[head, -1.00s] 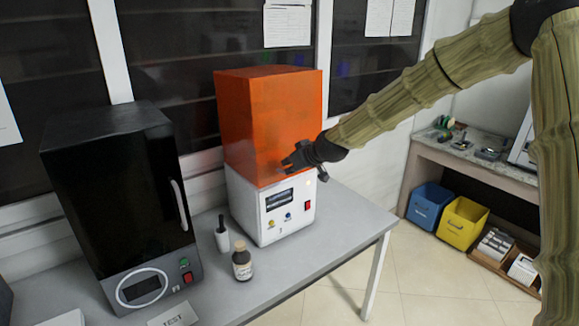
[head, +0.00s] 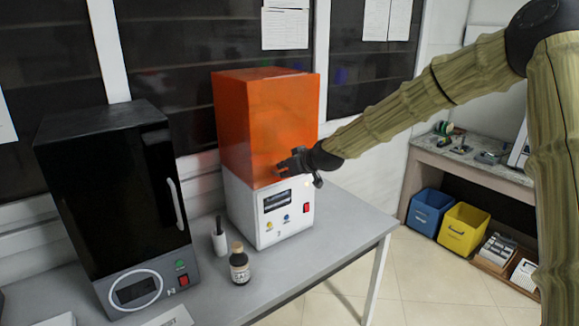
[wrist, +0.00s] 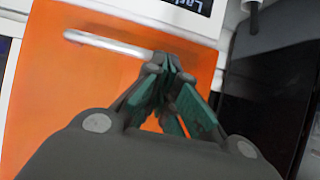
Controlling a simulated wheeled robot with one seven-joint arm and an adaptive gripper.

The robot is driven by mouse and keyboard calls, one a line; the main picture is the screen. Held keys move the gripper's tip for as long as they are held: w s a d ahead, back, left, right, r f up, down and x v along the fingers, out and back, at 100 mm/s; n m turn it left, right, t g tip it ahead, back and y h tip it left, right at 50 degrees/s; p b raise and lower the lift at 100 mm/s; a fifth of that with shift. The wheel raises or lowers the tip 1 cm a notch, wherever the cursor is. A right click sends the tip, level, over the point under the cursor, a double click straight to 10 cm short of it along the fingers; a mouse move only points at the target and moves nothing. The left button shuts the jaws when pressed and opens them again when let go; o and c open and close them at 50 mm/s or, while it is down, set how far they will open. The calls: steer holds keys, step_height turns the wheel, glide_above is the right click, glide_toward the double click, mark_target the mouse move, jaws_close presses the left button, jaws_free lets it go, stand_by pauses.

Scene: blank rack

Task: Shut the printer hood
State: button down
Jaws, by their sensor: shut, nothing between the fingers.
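The printer has a white base (head: 283,217) and an orange hood (head: 262,105) above it. In the head view the hood stands upright, its lower edge at the top of the base with no clear gap. My gripper (head: 284,167) is at the lower front of the hood, fingers together and empty. In the wrist view the closed fingertips (wrist: 172,64) are over the orange hood face (wrist: 85,105), beside the end of a pale bar handle (wrist: 110,44). I cannot tell whether they touch it.
A black cabinet (head: 110,205) stands left of the printer. A white bottle (head: 219,240) and a brown bottle (head: 239,266) stand between them on the grey table (head: 335,235). Blue (head: 431,208) and yellow (head: 463,228) bins are at the right. The table's right end is clear.

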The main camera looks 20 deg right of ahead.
steer(key=shift+s, duration=0.1)
steer(key=r+b+v, duration=0.1)
steer(key=b+v, duration=0.1)
steer(key=v, duration=1.2)
steer(key=s+a+f+m+g+h, duration=0.15)
steer(key=s+f, duration=0.35)
steer(key=f, duration=0.7)
steer(key=s+a+f+g, duration=0.15)
steer(key=s+f, duration=0.35)
steer(key=f, duration=0.8)
steer(key=s+a+f+m+g, duration=0.15)
steer(key=s+f, duration=0.35)
steer(key=f, duration=0.7)
steer(key=s+f+g, duration=0.2)
steer(key=s+f, duration=0.5)
steer(key=s, duration=0.4)
steer(key=s+f+m+g+h, duration=0.1)
steer(key=s+f+g, duration=0.1)
steer(key=s+f, duration=0.5)
steer(key=s+f+g+h, duration=0.1)
steer(key=s+f, duration=0.6)
steer(key=s, duration=1)
steer(key=shift+f+m+g, duration=0.15)
steer(key=shift+m+g, duration=0.15)
steer(key=shift+g, duration=0.45)
